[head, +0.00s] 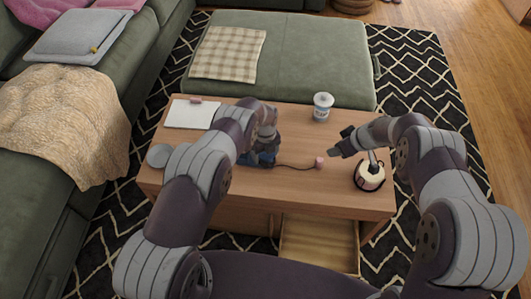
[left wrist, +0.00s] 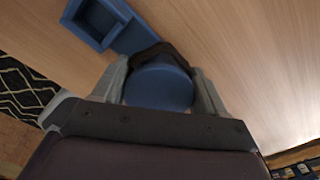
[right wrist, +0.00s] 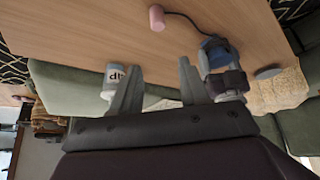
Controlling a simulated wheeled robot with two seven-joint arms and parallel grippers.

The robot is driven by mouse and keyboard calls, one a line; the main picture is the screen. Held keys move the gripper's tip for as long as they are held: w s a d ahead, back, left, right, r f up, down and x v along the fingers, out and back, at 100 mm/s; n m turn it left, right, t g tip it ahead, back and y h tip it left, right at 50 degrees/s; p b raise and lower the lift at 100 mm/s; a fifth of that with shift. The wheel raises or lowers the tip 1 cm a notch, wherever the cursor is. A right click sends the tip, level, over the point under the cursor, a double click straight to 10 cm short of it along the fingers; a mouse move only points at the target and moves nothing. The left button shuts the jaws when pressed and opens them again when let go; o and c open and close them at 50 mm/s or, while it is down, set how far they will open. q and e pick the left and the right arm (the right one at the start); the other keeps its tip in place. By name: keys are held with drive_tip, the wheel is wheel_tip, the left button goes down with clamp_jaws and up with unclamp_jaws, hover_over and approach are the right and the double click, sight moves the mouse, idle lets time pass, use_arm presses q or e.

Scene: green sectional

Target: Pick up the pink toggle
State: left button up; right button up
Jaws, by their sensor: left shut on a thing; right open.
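The pink toggle (head: 320,162) is a small pink piece on the wooden table, at the end of a dark cord. It also shows in the right wrist view (right wrist: 156,18), beyond the fingertips. The cord runs left to a blue object (head: 258,159). My left gripper (head: 264,152) is shut on the round part of this blue object, seen in the left wrist view (left wrist: 160,86); the arm hides some of it in the head view. My right gripper (head: 341,148) is open and empty, just right of the toggle and apart from it.
A white lidded jar (head: 323,107) stands at the table's back. A cream pot with a dark handle (head: 370,176) stands below my right forearm. A white flat pad (head: 191,114) and grey disc (head: 159,156) lie at left. An open drawer (head: 318,242) juts from the front.

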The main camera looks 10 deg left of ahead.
drive_tip(key=shift+o, duration=0.6)
drive_tip(key=shift+s+a+f+g, duration=0.1)
drive_tip(key=shift+a+f+g, duration=0.2)
drive_tip(key=shift+a+f, duration=0.55)
drive_tip(key=m+g+h, duration=0.2)
drive_tip(key=m, duration=0.2)
hover_over(320, 159)
drive_tip(key=a, duration=0.3)
drive_tip(key=f, duration=0.1)
drive_tip(key=d+r+m+g+h, duration=0.1)
drive_tip(key=d+r+m+h, duration=0.15)
drive_tip(key=m, duration=1.05)
drive_tip(key=f, duration=1.2)
drive_tip(key=shift+d+f, duration=0.25)
drive_tip(key=shift+f, duration=0.15)
drive_tip(key=shift+c, duration=0.3)
clamp_jaws()
